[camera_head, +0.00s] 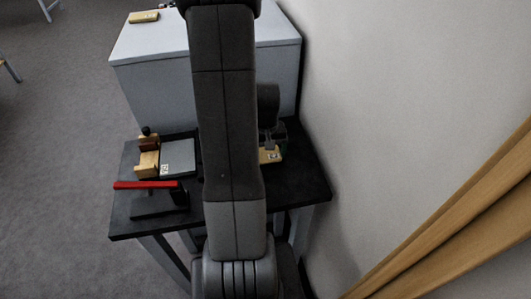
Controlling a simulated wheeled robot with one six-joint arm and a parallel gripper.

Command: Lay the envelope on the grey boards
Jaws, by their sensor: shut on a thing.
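The grey boards (180,152) lie flat on the dark table, left of my arm, with a small white label near their front edge. A tan, flat piece with a small black-and-white mark, which looks like the envelope (264,158), shows just right of my arm. My gripper (271,148) points down at it and is shut on it. My arm hides the left part of the envelope and much of the gripper. I cannot tell whether the envelope touches the table.
A wooden block piece with a dark knob (148,157) stands at the boards' left edge. A red-handled tool on a dark base (146,185) is in front. A white cabinet (150,75) stands behind the table (302,178). A wall and wooden rails (450,235) are at right.

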